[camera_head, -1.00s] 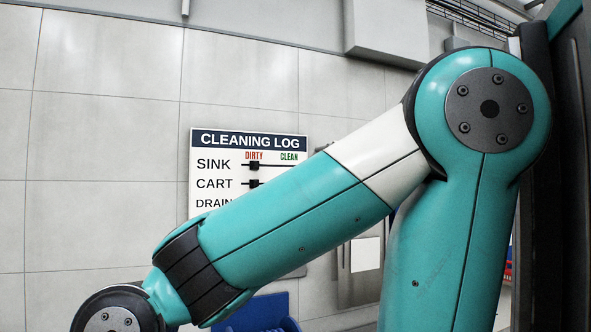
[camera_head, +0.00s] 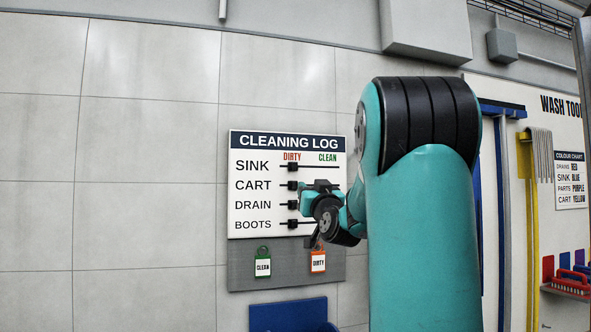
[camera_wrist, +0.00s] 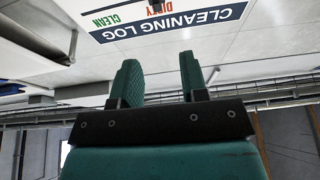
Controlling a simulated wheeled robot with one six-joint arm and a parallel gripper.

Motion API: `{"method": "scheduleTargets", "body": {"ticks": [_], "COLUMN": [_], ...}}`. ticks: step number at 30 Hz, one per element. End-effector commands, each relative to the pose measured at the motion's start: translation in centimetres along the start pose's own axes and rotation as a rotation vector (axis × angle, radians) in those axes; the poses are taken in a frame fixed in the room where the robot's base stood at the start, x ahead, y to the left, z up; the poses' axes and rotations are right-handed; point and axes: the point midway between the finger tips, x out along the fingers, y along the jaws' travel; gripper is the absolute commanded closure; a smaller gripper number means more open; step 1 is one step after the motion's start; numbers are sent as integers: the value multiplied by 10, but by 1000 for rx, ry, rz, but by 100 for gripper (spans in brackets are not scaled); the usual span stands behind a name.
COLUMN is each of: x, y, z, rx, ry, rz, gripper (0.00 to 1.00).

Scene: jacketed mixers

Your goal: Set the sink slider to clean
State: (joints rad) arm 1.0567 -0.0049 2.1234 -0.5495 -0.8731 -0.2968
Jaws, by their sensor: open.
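The cleaning log board (camera_head: 240,215) hangs on the tiled wall. Its sink slider (camera_head: 293,166) is a black knob on the top track, at the left end under DIRTY. The CLEAN end of the track lies to the right and is empty. In the wrist view the board (camera_wrist: 205,22) shows upside down, with a dark knob at the top edge below DIRTY, probably the sink slider. My gripper (camera_wrist: 159,80) is open and empty, with a gap between its fingers. In the head view my wrist is in front of the board's lower right, covering parts of the lower tracks.
The cart (camera_head: 293,185), drain (camera_head: 293,205) and boots (camera_head: 293,224) sliders sit below, also at left. A green CLEAN tag (camera_head: 263,265) and orange DIRTY tag (camera_head: 318,261) hang underneath. A blue bin (camera_head: 288,315) is lower. Tools hang at right.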

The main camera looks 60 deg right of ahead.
Motion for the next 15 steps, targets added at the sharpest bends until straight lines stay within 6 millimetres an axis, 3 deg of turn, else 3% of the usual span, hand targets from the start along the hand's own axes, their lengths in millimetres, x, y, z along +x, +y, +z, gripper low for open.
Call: {"method": "scheduleTargets", "body": {"ticks": [5,15], "x": [20,96], "y": [6,4], "z": [-7,-11], "rx": [-5,-4], "ry": [16,13], "rz": [13,10], "gripper": [60,60]}}
